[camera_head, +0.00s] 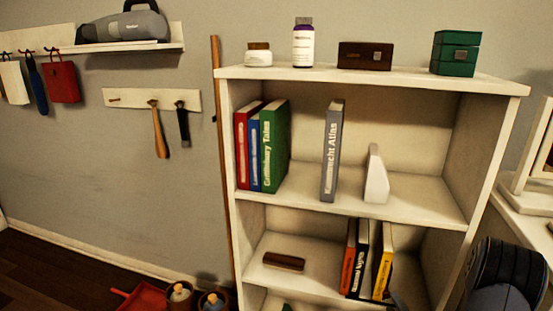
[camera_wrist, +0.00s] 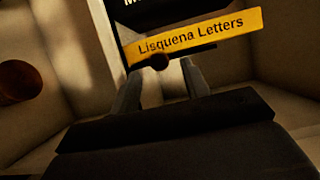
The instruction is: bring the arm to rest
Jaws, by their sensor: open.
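My gripper (camera_wrist: 160,78) is open in the wrist view, with its two dark fingers apart. The yellow book (camera_wrist: 195,33), marked "Lisquena Letters", lies across the view just beyond the fingertips. I cannot tell whether the fingers touch it. In the head view the yellow book (camera_head: 383,262) stands at the right of a small group on the lower shelf, leaning slightly. A dark part of my gripper (camera_head: 398,301) shows low in front of it. My black arm link (camera_head: 500,278) fills the lower right corner; most of the arm is out of view.
The white bookcase (camera_head: 375,79) surrounds the gripper with shelf boards and side walls. A black book (camera_head: 359,258) and an orange book (camera_head: 348,257) stand beside the yellow one. A brown block (camera_head: 284,261) lies to the left. A grey atlas (camera_head: 332,150) and white bookend (camera_head: 376,178) stand above.

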